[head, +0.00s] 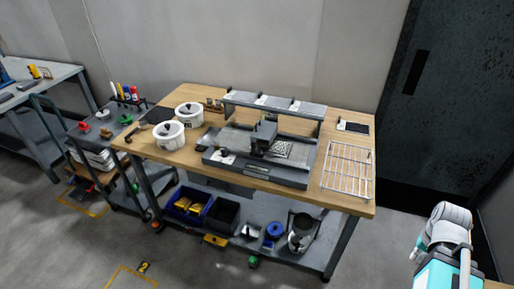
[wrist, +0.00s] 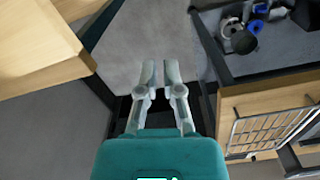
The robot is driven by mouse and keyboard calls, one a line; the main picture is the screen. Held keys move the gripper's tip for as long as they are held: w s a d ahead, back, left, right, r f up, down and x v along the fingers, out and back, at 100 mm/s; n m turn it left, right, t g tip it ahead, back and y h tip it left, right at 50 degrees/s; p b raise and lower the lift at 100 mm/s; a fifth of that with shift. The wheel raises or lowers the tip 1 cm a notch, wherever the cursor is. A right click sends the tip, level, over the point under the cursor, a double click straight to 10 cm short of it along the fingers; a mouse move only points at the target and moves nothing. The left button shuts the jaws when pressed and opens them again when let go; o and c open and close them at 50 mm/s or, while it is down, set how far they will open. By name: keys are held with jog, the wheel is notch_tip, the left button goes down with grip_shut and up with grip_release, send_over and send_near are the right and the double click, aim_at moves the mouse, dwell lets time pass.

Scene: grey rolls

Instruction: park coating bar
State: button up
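A grey bench machine (head: 258,172) with a flat bed stands on the wooden table (head: 350,206) in the head view. A dark carriage block (head: 264,134) sits on the bed, beside a small perforated plate (head: 292,150). I cannot pick out a separate coating bar with certainty. A raised grey shelf (head: 275,103) stands behind the machine with small pale items on it. My gripper (wrist: 160,72) points over the floor in the wrist view. Its two fingers stand slightly apart with nothing between them. It is away from the machine, to the right of the table.
A wire rack (head: 347,171) lies at the table's right end, also in the wrist view (wrist: 268,128). Two white pots (head: 170,135) (head: 189,115) stand at the left. Another wooden surface (wrist: 40,50) juts in at the wrist view's left.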

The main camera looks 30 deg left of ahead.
jog(key=shift+o, duration=1)
jog(key=shift+w+a+r, duration=0.1)
jog(key=shift+w+a, duration=0.1)
jog(key=o, duration=0.4)
jog(key=shift+w+a+r+n+p, duration=0.15)
jog(key=shift+w+a+r+p, duration=0.15)
jog(key=shift+w+a, duration=0.2)
jog(key=shift+w+a+r+n+p, duration=0.15)
jog(key=shift+w+a+r+p, duration=0.1)
jog(key=shift+w+a, duration=0.2)
jog(key=shift+o, duration=0.2)
jog(key=w+a+r+n+p, duration=0.25)
jog(key=w+a, duration=0.35)
jog(key=a, duration=0.3)
notch_tip(320, 180, up, 14)
jog(key=f+n+p, duration=0.1)
jog(key=n+p, duration=0.5)
jog(key=p, duration=0.8)
send_over(254, 146)
jog(key=shift+w+a+r, duration=0.25)
jog(key=shift+w+a, duration=0.15)
jog(key=shift+f+b, duration=0.2)
jog(key=shift+b, duration=0.15)
notch_tip(254, 146, down, 13)
jog(key=b, duration=1.3)
jog(key=shift+f, duration=0.2)
